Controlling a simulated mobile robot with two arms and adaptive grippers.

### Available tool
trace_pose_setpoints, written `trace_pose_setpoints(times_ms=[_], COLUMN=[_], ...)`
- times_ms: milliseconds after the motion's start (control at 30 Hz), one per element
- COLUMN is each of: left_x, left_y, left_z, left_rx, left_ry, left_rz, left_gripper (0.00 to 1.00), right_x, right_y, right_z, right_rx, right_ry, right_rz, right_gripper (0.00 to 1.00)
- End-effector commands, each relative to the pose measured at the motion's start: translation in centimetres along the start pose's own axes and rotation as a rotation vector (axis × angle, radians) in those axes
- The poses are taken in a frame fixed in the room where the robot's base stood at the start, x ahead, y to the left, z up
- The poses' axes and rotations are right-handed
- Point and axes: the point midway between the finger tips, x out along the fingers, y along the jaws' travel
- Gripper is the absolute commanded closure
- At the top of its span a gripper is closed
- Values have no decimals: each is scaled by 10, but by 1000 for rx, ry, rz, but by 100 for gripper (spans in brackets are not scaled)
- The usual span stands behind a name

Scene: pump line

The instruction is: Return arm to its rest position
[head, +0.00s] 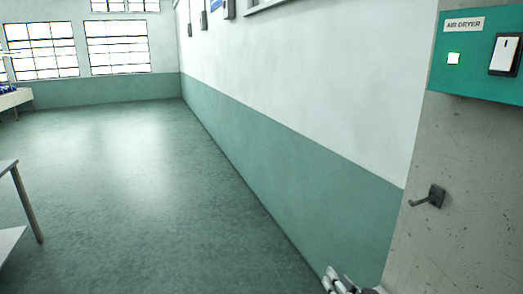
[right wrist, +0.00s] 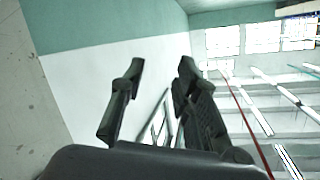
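My right gripper (right wrist: 160,75) shows in the right wrist view with its two dark fingers apart and nothing between them. In the head view only a small part of my right gripper (head: 342,282) shows at the bottom edge, low beside the green and white wall. My left gripper is not in view in either picture.
A concrete pillar (head: 440,170) stands close on the right, with a green air dryer box (head: 475,60) and a dark hook (head: 430,197). A long wall (head: 290,130) runs back. A table (head: 8,200) is at the left edge. The floor (head: 130,190) between is clear.

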Motion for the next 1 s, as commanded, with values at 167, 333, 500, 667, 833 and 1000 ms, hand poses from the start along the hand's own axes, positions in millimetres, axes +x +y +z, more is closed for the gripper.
trace_pose_setpoints(times_ms=[167,333,500,667,833,1000], left_x=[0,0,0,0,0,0], left_y=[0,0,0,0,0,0], left_z=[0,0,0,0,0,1], left_rx=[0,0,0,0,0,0], left_ry=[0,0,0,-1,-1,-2], left_rz=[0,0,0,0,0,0], left_gripper=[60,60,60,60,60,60], right_x=[-68,-132,-186,-236,-229,-210], right_y=[31,49,60,66,79,95], right_z=[115,178,215,239,270,309], right_rx=[-154,-252,-317,-365,-374,-371], right_ry=[-359,-612,-801,-959,-1007,-1024], right_rz=[119,179,211,229,233,233], right_gripper=[71,71,71,71,71,71])
